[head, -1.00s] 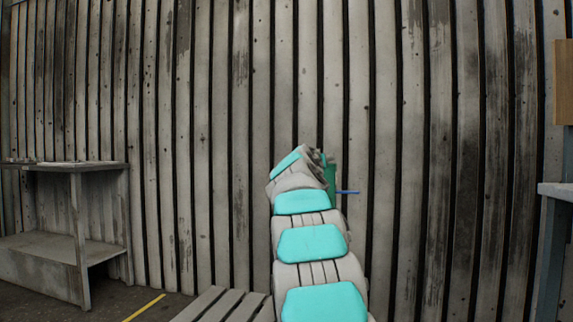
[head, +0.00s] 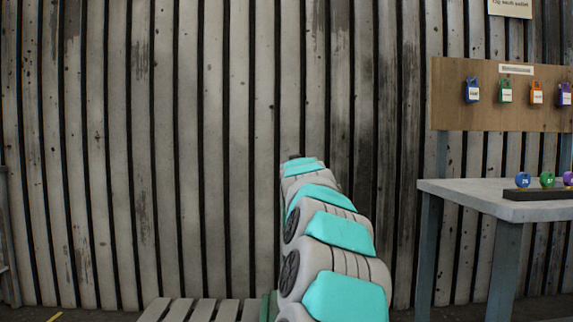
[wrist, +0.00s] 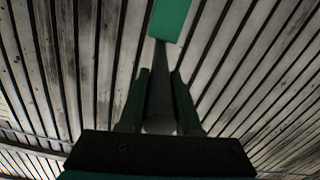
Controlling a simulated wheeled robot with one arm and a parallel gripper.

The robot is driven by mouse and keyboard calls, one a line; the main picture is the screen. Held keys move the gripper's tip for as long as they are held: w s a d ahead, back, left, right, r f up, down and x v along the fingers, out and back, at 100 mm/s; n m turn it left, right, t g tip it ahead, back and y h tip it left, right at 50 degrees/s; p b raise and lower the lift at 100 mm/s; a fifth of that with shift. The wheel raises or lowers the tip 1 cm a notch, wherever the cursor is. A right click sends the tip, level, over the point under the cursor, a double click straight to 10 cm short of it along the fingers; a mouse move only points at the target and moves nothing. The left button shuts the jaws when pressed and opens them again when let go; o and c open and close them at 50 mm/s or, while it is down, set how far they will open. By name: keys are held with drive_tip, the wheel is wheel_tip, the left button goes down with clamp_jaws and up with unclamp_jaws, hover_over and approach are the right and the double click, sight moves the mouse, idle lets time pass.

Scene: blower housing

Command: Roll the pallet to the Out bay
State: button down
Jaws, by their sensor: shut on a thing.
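Pale grey slats, which look like the pallet (head: 195,310), show at the bottom edge in the head view, left of my arm. Most of it is cut off below the frame. A narrow green piece (head: 268,306) stands at the slats' right end. In the wrist view my gripper (wrist: 160,75) has two dark green fingers closed around a tapering grey bar (wrist: 160,95). A bright green block (wrist: 171,20) lies beyond the fingertips; I cannot tell whether it joins the bar. My gripper is hidden behind my arm in the head view. No Out bay marking is readable.
A yellow floor line (head: 55,317) shows bottom left.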

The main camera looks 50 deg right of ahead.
drive_tip(key=shift+r, duration=0.15)
drive_tip(key=c, duration=0.6)
unclamp_jaws()
drive_tip(key=shift+s+a+f+b, duration=0.2)
drive_tip(key=shift+s+a+b, duration=0.1)
drive_tip(key=shift+s+a, duration=0.15)
drive_tip(key=b+v, duration=0.1)
drive_tip(key=v, duration=0.4)
drive_tip(key=shift+s+a+r, duration=0.1)
drive_tip(key=shift+a+r, duration=0.05)
drive_tip(key=shift+s+a, duration=0.3)
drive_tip(key=shift+a, duration=0.15)
